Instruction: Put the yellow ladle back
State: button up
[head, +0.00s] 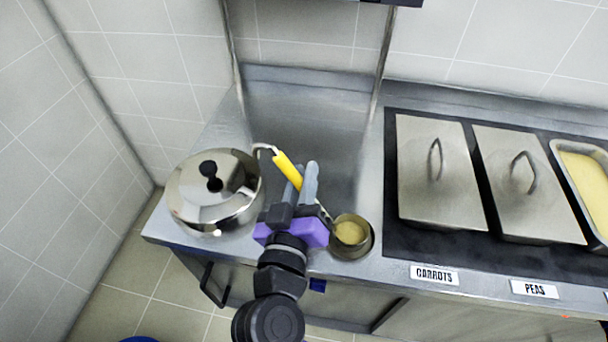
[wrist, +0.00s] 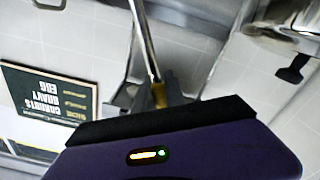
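The yellow ladle has a yellow grip (head: 285,167) with a metal hook at its upper left end. The ladle's bowl cannot be made out clearly there. My gripper (head: 301,178) is above the counter, its two fingers on either side of the lower grip, and looks shut on it. In the wrist view the yellow grip (wrist: 158,95) shows between the fingers, with the metal rod running upward.
A lidded metal pot (head: 215,190) with black knobs stands left of my gripper. To the right are lidded pans (head: 435,175) (head: 525,185), labelled carrots and peas, and an open pan (head: 585,190) with yellow contents. The steel counter behind the ladle is clear.

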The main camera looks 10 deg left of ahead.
jog(key=o, duration=0.4)
jog(key=shift+o, duration=0.2)
jog(key=s+b, duration=0.1)
jog(key=s, duration=1.1)
jog(key=shift+a+b, duration=0.2)
jog(key=shift+b, duration=0.15)
